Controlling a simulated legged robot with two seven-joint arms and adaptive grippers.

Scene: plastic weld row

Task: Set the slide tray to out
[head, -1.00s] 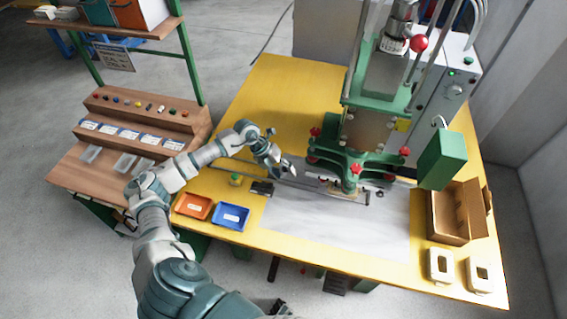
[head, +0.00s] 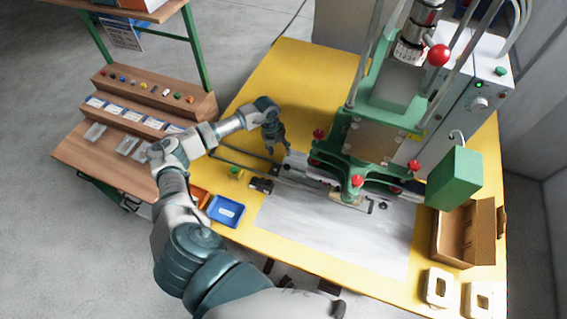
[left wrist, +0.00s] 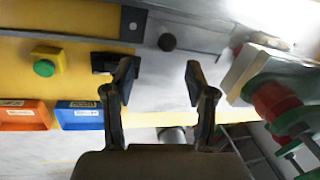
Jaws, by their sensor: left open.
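The slide tray appears to be the pale metal plate (head: 299,163) on the rails at the left side of the green press (head: 372,130). Its far part is hard to make out under the press. My left gripper (head: 284,150) is open and empty, pointing down at the plate's left end. In the left wrist view, the gripper (left wrist: 160,75) has its two dark fingers spread, with a dark round knob (left wrist: 167,42) beyond the gap. I cannot tell whether a finger touches anything. My right gripper is not in view.
A green button on a yellow box (head: 236,172), a black block (head: 262,185), a blue bin (head: 227,211) and a partly hidden orange bin (head: 200,197) lie left of the rails. A cardboard box (head: 455,240) and green box (head: 455,177) stand right.

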